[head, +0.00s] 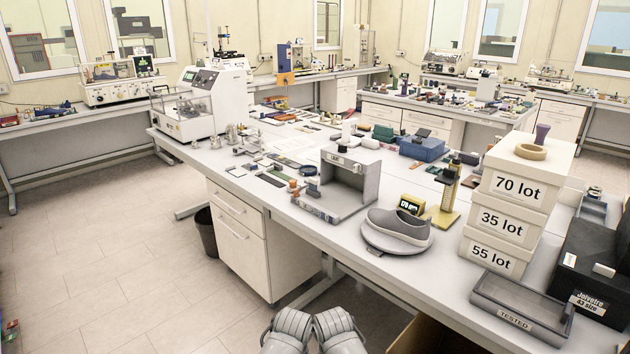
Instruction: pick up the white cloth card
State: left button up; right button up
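Several small flat cards and strips lie on the long white workbench (400,281), between the white testing machine and the grey box. A pale, whitish flat piece (236,171) lies near the bench's front edge there. I cannot tell at this size whether it is the white cloth card. Two grey ribbed parts of my own arms show at the bottom centre, in front of the bench and away from the cards. No gripper fingers show.
A white testing machine (205,103) stands at the bench's left end. A grey open-fronted box (349,178), a grey shoe (399,229) on a round stand, stacked lot boxes (507,205) and a TESTED tray (515,319) stand to the right.

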aim_at(313, 183)
jog(key=i+j+u, duration=0.2)
jog(key=i, duration=1.55)
jog(key=k+l, duration=0.05)
jog(key=l, duration=0.05)
